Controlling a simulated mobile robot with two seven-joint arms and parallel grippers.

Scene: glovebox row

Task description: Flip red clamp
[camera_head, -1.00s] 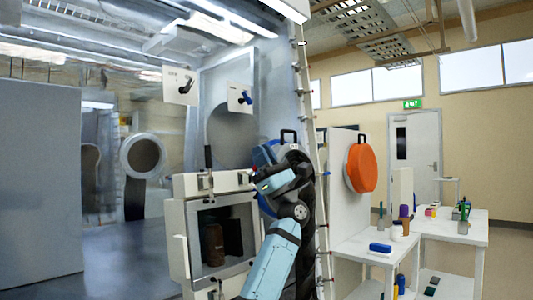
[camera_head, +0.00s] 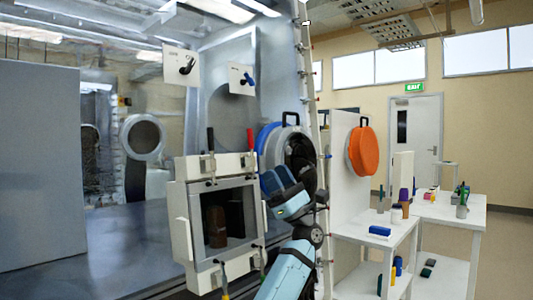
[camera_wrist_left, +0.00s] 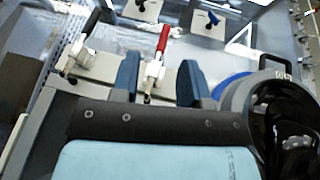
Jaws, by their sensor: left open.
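The red clamp (camera_head: 250,139) is on the top right of the pale box front, its red handle standing upright. In the left wrist view the red clamp (camera_wrist_left: 162,42) appears between my two finger pads, with a metal body below the handle. My left gripper (camera_head: 280,184) is beside the box's upper right corner, right of and below the red handle. In the wrist view my left gripper (camera_wrist_left: 158,66) is open, with blue fingers apart and nothing held. A black-handled clamp (camera_head: 210,140) stands upright left of the red one. My right gripper is out of view.
The box (camera_head: 180,235) has a window with dark objects behind it. A round blue-rimmed port (camera_head: 265,137) lies close behind my left gripper. An orange round cover (camera_head: 361,151) hangs on a white panel. White tables (camera_head: 350,233) with small items stand at right.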

